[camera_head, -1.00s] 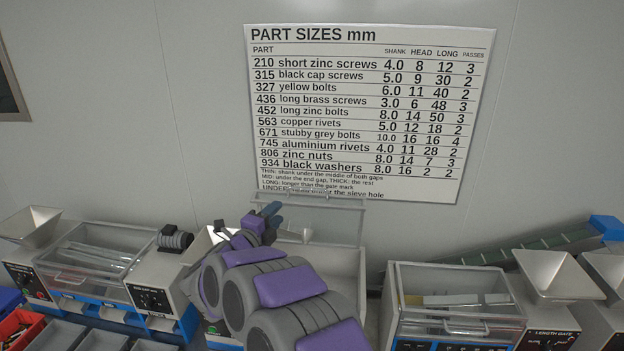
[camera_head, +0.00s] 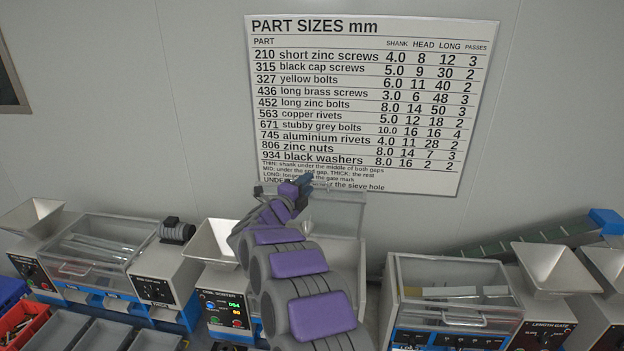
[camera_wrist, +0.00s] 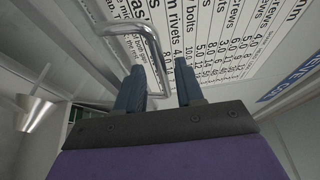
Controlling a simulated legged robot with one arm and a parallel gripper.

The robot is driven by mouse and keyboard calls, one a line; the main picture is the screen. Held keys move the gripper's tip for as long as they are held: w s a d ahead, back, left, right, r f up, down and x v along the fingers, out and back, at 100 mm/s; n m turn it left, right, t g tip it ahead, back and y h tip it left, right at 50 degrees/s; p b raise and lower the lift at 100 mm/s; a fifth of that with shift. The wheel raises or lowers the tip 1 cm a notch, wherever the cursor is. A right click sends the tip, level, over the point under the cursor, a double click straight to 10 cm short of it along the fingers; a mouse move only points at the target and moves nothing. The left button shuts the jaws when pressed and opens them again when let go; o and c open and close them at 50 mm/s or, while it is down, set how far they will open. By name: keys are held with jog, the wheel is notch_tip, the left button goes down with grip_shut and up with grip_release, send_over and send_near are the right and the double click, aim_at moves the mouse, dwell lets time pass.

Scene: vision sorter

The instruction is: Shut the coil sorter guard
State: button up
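The coil sorter (camera_head: 226,306) stands at the middle of the bench, partly hidden behind my arm. Its clear guard (camera_head: 340,212) is raised upright at the back, against the wall below the sign. My gripper (camera_head: 307,181) is at the guard's top edge. In the wrist view, a bent metal handle (camera_wrist: 155,55) runs down between the two dark fingers of my gripper (camera_wrist: 160,75). The fingers stand apart with a gap around the bar. Their exact contact with it cannot be told.
A white hopper (camera_head: 212,241) sits at the left of the coil sorter. Other machines with clear covers stand at left (camera_head: 95,245) and right (camera_head: 455,285). Grey bins (camera_head: 100,335) line the front left. The part sizes sign (camera_head: 370,100) hangs on the wall behind.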

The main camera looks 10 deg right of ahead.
jog(key=x, duration=0.2)
jog(key=shift+w+r, duration=0.1)
jog(key=shift+w, duration=0.25)
jog(key=shift+w+d, duration=0.25)
jog(key=shift+d, duration=0.2)
jog(key=shift+a, duration=0.1)
grip_shut()
